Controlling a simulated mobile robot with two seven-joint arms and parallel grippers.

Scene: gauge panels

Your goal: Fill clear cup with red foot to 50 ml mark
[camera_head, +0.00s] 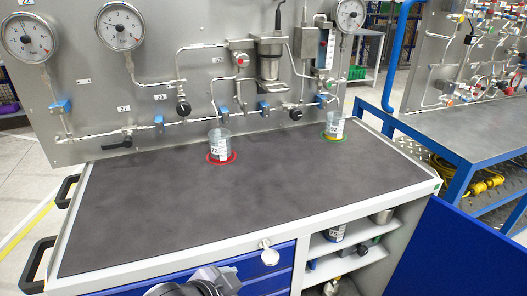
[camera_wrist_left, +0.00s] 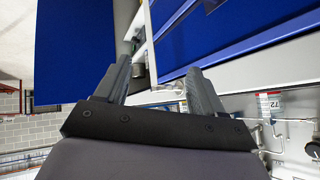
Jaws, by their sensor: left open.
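The clear cup with the red foot (camera_head: 218,146) stands upright on the dark worktop (camera_head: 150,205), on a red ring, below the panel's pipes. It bears a white label; its level and marks are too small to read. A second clear cup (camera_head: 335,126) stands further right on a green and yellow ring. My left gripper (camera_wrist_left: 160,82) is open and empty in the left wrist view, apart from both cups. A dark part of my arm shows at the bottom edge of the head view. My right gripper is not in view.
The gauge panel (camera_head: 85,95) stands behind the worktop, with gauges, pipes, blue fittings and black valve handles. Blue drawers (camera_head: 255,272) and open shelves (camera_head: 345,240) are below. Most of the worktop is clear. A blue-framed bench (camera_head: 470,125) stands to the right.

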